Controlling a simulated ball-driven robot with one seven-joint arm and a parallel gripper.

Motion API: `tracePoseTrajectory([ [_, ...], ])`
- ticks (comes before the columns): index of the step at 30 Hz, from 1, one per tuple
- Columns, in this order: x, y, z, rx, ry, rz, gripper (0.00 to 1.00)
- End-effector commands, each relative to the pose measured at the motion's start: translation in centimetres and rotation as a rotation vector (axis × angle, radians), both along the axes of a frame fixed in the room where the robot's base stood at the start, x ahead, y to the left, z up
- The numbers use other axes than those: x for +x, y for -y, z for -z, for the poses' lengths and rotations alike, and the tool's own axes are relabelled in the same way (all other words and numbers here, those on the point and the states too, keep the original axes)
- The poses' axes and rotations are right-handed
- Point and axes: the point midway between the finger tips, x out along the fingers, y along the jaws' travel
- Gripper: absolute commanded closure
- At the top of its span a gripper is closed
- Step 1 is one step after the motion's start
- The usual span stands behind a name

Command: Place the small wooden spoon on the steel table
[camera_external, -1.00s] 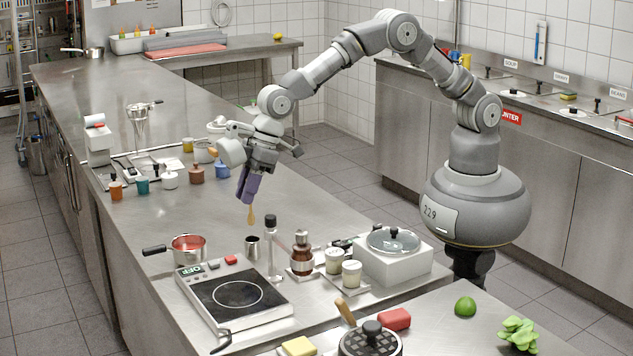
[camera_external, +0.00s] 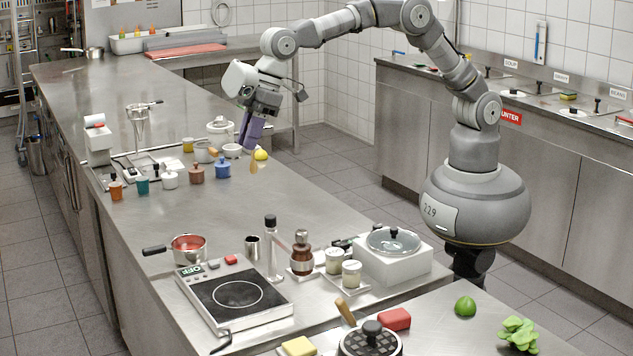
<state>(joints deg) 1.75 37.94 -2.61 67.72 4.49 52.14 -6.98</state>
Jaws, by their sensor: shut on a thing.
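My gripper (camera_external: 251,132), with purple fingers, is shut on the small wooden spoon (camera_external: 253,164). The spoon hangs below the fingers, bowl end down, and its upper part is hidden between them. The long steel table (camera_external: 290,205) lies below and around it in the picture. The spoon shows just left of a yellow lemon-like thing (camera_external: 262,155), near the table's right edge. It seems to hang above the surface; the exact gap cannot be told.
White bowls (camera_external: 232,150) and a blue pot (camera_external: 223,169) stand left of the spoon. Small jars line the table's left side. A hotplate (camera_external: 236,296), red saucepan (camera_external: 188,248) and bottle (camera_external: 271,250) stand nearer the camera. The table's middle is clear.

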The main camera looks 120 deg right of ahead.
Motion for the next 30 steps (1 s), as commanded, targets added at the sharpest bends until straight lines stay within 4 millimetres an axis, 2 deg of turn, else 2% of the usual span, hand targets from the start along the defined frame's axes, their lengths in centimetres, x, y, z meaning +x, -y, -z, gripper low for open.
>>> tracePoseTrajectory([
  [8, -1.5, -7.3, -0.3, 0.000, 0.002, -0.104, 1.00],
  [11, -2.8, -11.3, -0.4, -0.001, 0.001, -0.163, 1.00],
  [14, -4.9, -16.2, -0.5, 0.000, 0.001, -0.238, 1.00],
  [17, -8.0, -21.8, -0.6, 0.000, 0.002, -0.330, 1.00],
  [18, -9.5, -24.0, -0.6, 0.000, 0.001, -0.370, 1.00],
  [21, -13.3, -28.8, -0.5, -0.002, 0.002, -0.464, 1.00],
  [25, -17.9, -33.3, -0.5, -0.002, 0.004, -0.564, 1.00],
  [30, -22.6, -36.9, -0.3, -0.003, 0.004, -0.658, 1.00],
])
